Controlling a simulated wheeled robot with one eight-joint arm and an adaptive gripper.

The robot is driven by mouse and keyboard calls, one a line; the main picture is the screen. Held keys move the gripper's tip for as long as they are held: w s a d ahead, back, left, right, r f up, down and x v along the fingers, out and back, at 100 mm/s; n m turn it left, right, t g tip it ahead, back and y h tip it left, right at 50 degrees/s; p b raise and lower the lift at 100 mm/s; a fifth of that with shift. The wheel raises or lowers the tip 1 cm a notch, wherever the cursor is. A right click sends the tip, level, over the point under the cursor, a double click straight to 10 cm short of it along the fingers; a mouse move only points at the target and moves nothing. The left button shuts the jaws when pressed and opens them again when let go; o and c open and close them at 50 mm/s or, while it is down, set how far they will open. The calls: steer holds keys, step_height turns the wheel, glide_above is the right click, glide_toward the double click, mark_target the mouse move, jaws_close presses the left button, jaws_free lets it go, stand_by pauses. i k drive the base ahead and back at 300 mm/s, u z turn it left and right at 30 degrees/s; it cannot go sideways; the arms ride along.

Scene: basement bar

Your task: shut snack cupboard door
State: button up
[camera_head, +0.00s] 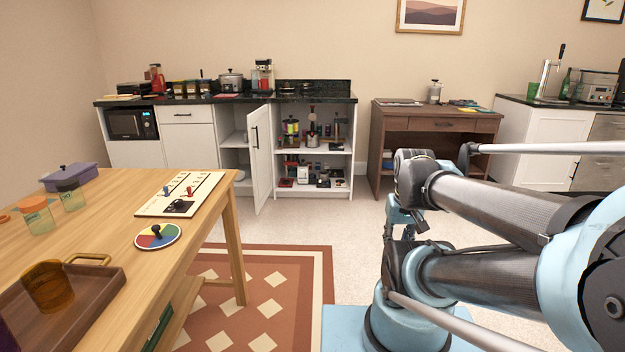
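A white cupboard door (261,160) with a black bar handle stands open on the counter unit at the back wall. The left bay (233,136) shows white shelves, partly hidden by the door. The right bay (341,159) is open and holds jars, packets and small appliances. My arm is folded at the right, well apart from the door. What seems to be my gripper (406,226) is a small dark shape there, partly hidden by arm links; its fingers are unclear.
A wooden table (215,203) with a game board, tray and cups fills the left front. A patterned rug (262,318) lies beside it. Pale floor (310,226) is clear before the cupboard. A brown desk (389,123) stands right of it.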

mark_target(258, 121)
steer(key=i, duration=2.35)
steer(key=u, duration=1.1)
steer(key=i, duration=0.85)
steer(key=u, duration=0.15)
